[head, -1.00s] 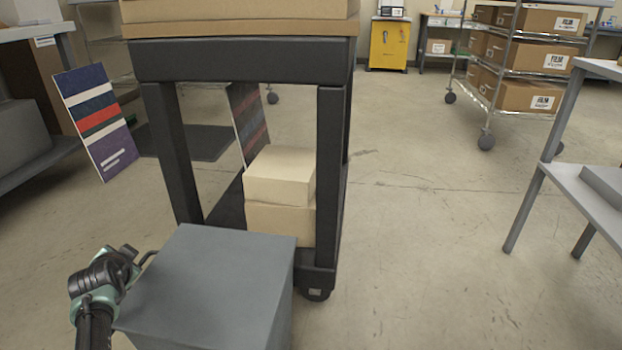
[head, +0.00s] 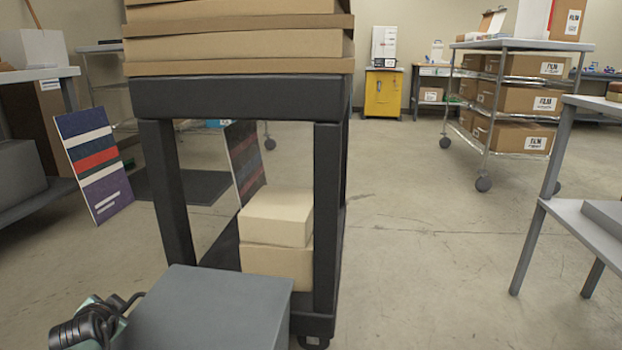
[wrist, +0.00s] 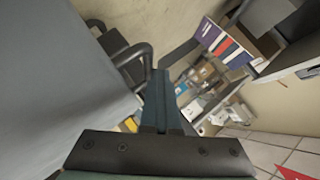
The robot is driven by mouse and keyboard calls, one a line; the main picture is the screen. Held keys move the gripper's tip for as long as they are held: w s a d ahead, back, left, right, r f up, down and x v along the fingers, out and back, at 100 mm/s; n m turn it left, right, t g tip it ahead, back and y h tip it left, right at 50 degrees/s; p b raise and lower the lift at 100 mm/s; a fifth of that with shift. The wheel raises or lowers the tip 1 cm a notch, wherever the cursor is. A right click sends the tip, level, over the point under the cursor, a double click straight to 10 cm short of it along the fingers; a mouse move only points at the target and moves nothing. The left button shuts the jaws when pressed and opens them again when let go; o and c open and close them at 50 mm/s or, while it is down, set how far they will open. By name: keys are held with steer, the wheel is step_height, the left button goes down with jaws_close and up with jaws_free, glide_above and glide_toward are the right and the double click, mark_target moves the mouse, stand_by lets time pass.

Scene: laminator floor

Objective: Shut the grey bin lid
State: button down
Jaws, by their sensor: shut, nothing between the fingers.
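The grey bin (head: 240,335) stands at the bottom of the head view, cut off by the lower edge. Its grey lid (head: 205,305) shows as a flat top over the bin, with no gap visible from here. My gripper (head: 138,297) is just left of the lid, close to its left edge; I cannot tell whether it touches. In the wrist view my gripper (wrist: 157,85) is shut and empty, and a large grey surface, likely the bin, fills the left side.
A black cart (head: 235,97) with stacked cardboard stands directly behind the bin, with cream boxes (head: 277,218) on its lower shelf. A striped panel (head: 92,165) leans at left. A grey table (head: 575,215) stands at right. Floor between cart and table is clear.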

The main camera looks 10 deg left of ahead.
steer(key=shift+s+d+f, duration=0.15)
steer(key=shift+d+f, duration=0.05)
steer(key=shift+f, duration=0.3)
steer(key=s+d+r+p, duration=0.1)
steer(key=s+r+p, duration=0.6)
steer(key=r+p, duration=0.4)
steer(key=shift+d+r+p, duration=0.35)
steer(key=shift+r+p, duration=0.05)
steer(key=shift+p, duration=0.65)
